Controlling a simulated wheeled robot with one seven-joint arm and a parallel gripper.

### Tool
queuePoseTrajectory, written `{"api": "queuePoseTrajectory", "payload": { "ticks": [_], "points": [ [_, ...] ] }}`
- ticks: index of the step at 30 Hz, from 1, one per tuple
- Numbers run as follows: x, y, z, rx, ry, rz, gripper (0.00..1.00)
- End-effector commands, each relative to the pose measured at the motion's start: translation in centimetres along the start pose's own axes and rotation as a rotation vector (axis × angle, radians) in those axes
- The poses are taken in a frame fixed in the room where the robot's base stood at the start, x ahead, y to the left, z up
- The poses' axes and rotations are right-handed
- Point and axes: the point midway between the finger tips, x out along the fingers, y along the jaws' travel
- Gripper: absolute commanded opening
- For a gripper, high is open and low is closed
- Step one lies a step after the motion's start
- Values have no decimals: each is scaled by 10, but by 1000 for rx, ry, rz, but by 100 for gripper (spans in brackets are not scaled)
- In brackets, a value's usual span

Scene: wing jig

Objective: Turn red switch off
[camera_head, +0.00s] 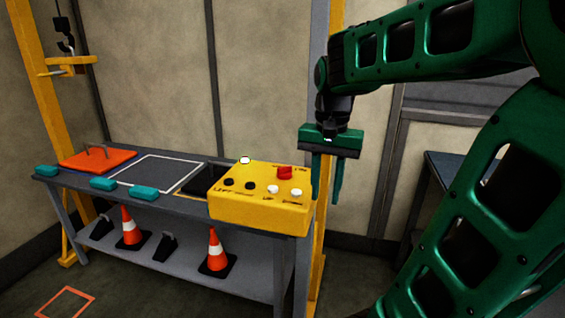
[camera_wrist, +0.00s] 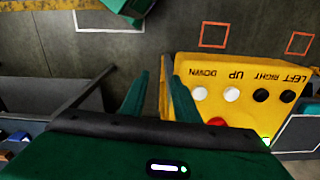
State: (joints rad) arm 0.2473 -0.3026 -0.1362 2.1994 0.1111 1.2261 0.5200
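The red switch (camera_head: 285,172) stands on the top of a yellow control box (camera_head: 258,212), near its back right corner. I cannot tell its position. In the wrist view the red switch (camera_wrist: 217,122) shows only partly, its near side hidden by my gripper body. My gripper (camera_head: 326,198) points down, just right of the box and the switch in the head view. Its two green fingers are apart with nothing between them. In the wrist view my gripper (camera_wrist: 158,85) has its right finger beside the box's left edge.
The box has two black buttons (camera_head: 239,184) and two white buttons (camera_head: 284,191), labelled with directions, and a pale round piece (camera_head: 245,160) at its back. The table (camera_head: 75,180) also bears an orange plate (camera_head: 97,158) and teal blocks (camera_head: 103,184). Cones (camera_head: 216,252) stand below.

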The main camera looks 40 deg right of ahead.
Motion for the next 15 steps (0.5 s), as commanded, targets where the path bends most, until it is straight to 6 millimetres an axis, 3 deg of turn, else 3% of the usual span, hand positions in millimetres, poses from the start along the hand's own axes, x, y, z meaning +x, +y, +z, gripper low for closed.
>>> {"api": "queuePoseTrajectory", "payload": {
  "ticks": [3, 7, 12, 15],
  "points": [
    [-37, -44, -35, 192, 2, 2, 28],
    [-71, -87, -64, 398, 1, 2, 28],
    [-99, -124, -89, 591, -1, 2, 28],
    [-107, -134, -96, 654, -1, 1, 28]
  ]
}}
